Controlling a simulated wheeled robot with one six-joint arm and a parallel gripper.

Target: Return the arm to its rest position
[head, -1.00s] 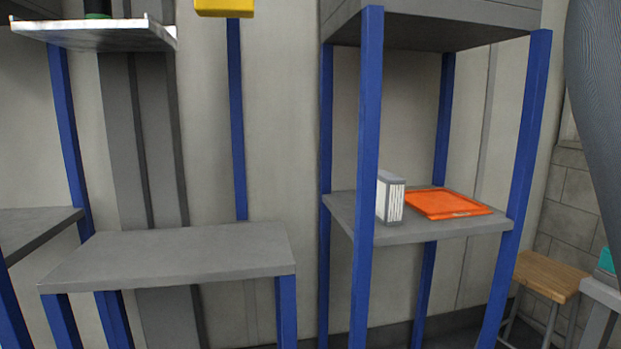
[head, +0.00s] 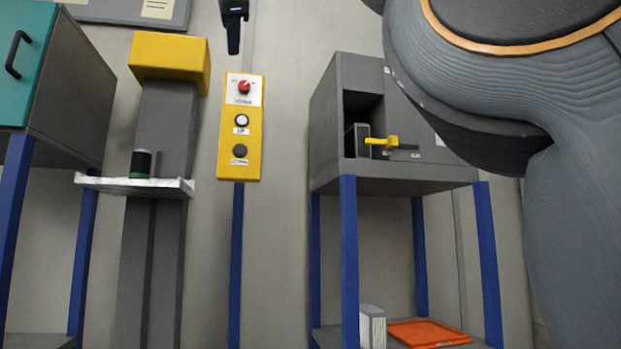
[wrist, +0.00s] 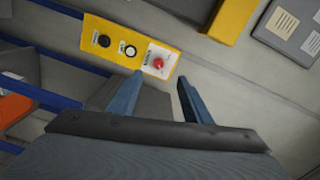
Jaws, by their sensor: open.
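My gripper (wrist: 158,98) shows in the wrist view with its two blue fingers apart and nothing between them. Beyond the fingers is the yellow control panel (wrist: 128,48) with a red knob, a white button and a black button. The gripper appears apart from the panel, though the distance is hard to judge. My grey arm fills the right side of the head view and hides part of the grey cabinet.
A grey cabinet (head: 328,128) with a yellow lever (head: 382,141) stands on blue posts. An orange tray (head: 430,333) and a grey-white filter-like block (head: 373,328) sit on the shelf below. At left, a small platform (head: 112,184) holds a dark and green cylinder (head: 140,164) beside a teal-doored cabinet (head: 22,60).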

